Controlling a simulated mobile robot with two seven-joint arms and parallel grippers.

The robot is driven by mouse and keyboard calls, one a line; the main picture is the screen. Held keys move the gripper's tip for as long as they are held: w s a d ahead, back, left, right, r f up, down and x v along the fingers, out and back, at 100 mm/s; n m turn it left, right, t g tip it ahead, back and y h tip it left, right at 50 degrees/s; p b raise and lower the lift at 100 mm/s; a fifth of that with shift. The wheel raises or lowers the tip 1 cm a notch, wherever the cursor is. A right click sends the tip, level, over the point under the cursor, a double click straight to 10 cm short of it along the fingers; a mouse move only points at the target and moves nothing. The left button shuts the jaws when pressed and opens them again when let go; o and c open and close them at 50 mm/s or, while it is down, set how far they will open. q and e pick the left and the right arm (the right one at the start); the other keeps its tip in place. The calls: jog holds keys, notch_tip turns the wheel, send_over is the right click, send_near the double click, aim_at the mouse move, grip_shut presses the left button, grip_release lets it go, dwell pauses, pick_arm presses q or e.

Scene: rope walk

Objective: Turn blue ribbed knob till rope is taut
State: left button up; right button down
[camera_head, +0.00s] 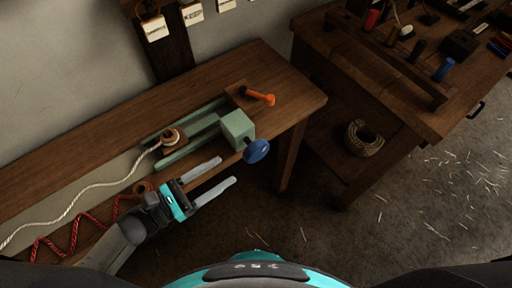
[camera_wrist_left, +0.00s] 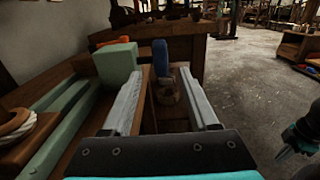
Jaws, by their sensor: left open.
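The blue ribbed knob (camera_head: 257,151) sits on the front face of a pale green block (camera_head: 237,129) on the bench rails. The white rope (camera_head: 85,188) runs from the left in loose curves to a wooden piece (camera_head: 172,138) on the rails. My left gripper (camera_head: 228,171) is open and empty, its fingers pointing towards the knob but short of it. In the left wrist view the knob (camera_wrist_left: 160,54) appears beyond and between the open fingertips (camera_wrist_left: 160,75). Part of my right gripper (camera_wrist_left: 298,140) shows at the right edge there; its jaws are unclear.
An orange-handled lever (camera_head: 259,97) lies behind the green block. A red cord (camera_head: 75,232) coils along the bench's front left. A second bench (camera_head: 390,90) with tools stands right, a rope coil (camera_head: 363,138) on its lower shelf. Open floor lies in front.

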aim_at(256, 150)
pick_arm(q)
jog(key=x, duration=1.1)
grip_shut()
